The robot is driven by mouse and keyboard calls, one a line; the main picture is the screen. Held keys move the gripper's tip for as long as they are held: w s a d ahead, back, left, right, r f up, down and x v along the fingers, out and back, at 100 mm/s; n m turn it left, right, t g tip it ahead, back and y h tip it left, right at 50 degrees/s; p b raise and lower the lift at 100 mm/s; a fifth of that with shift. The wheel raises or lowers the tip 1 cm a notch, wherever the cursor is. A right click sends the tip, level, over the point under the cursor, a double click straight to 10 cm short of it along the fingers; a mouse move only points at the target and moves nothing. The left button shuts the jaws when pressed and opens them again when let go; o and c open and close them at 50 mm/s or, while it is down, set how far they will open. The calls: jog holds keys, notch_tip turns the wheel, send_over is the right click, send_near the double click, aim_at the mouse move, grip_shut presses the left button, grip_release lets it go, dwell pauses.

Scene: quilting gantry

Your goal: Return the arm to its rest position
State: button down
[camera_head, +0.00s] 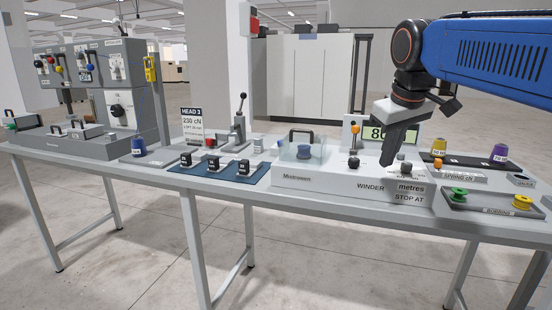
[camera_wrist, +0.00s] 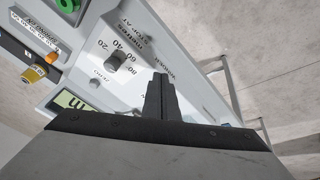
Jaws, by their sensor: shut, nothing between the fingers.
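My gripper (camera_head: 388,160) hangs from the arm at the right, pointing down, above the right part of the winder (camera_head: 330,182). Its dark fingers are together with nothing between them. In the wrist view my gripper (camera_wrist: 160,80) also shows shut in front of the winder panel (camera_wrist: 150,55). A dark dial knob (camera_wrist: 116,60) with numbers around it lies to the left of the fingers there. The fingers appear apart from the panel, but the exact gap is hard to tell. The blue arm link (camera_head: 490,48) reaches in from the right edge.
The winder's display (camera_head: 374,132) and an orange-topped lever (camera_head: 354,142) stand close to my gripper. A bobbin tray (camera_head: 480,207) with green and yellow bobbins lies at the right. A blue mat (camera_head: 210,180) and grey machine (camera_head: 105,85) are further left. Space above the table is mostly free.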

jog(key=s+d+f+m, duration=0.1)
jog(key=s+f+m, duration=0.1)
jog(key=s+f, duration=0.9)
jog(key=s+d+f+m, duration=0.1)
jog(key=s+f+m, duration=0.1)
jog(key=s+f, duration=0.9)
notch_tip(320, 180, down, 5)
jog(key=shift+s+d+r, duration=0.15)
jog(key=shift+d, duration=0.2)
